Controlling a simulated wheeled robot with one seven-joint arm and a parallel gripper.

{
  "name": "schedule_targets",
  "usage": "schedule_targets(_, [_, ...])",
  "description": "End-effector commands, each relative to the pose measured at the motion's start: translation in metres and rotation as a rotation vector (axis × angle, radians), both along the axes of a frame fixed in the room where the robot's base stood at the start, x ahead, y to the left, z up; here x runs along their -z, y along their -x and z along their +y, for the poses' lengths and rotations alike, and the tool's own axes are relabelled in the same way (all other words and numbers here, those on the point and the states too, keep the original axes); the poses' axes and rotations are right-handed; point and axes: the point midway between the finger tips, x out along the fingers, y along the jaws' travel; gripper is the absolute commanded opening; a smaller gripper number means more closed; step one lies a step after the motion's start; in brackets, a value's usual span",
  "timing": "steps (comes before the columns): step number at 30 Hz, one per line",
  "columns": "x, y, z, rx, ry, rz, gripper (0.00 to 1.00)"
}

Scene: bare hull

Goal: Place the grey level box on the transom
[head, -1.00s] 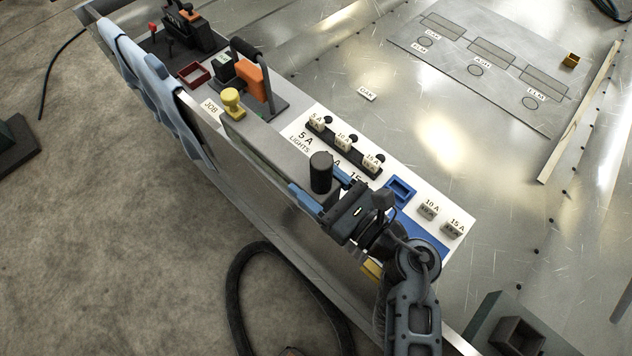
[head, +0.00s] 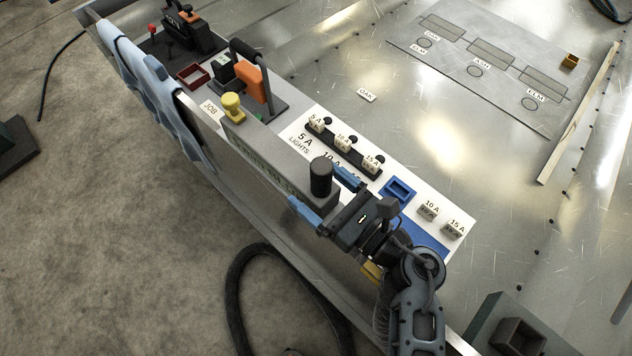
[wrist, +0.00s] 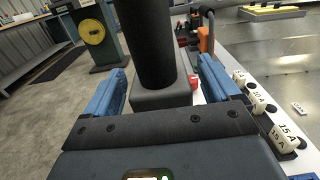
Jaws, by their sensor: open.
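The grey level box (head: 285,180) is a long grey block with lettering on its near side and an upright black cylinder (head: 321,177) at its right end. It lies along the outer edge of the white-topped ledge (head: 464,214) on the hull, probably the transom; what bears its underside is hidden. In the wrist view the cylinder (wrist: 153,40) rises from the grey box end (wrist: 165,92) between the fingers. My gripper (head: 315,185) is open, with one blue finger on each side of the cylinder. In the wrist view both fingers of my gripper (wrist: 160,85) look clear of it.
The ledge carries a black fuse strip (head: 345,150), a blue holder (head: 398,190), loose fuses (head: 428,210), a yellow knob (head: 232,105), an orange-handled lever (head: 250,82) and a red tray (head: 194,76). A blue cloth (head: 160,90) hangs over the edge.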

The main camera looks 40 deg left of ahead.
Motion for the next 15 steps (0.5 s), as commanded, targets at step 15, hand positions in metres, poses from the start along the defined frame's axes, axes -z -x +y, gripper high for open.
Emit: schedule_targets(15, [0.001,0.007,-0.094,0.002,0.001,0.000,0.89])
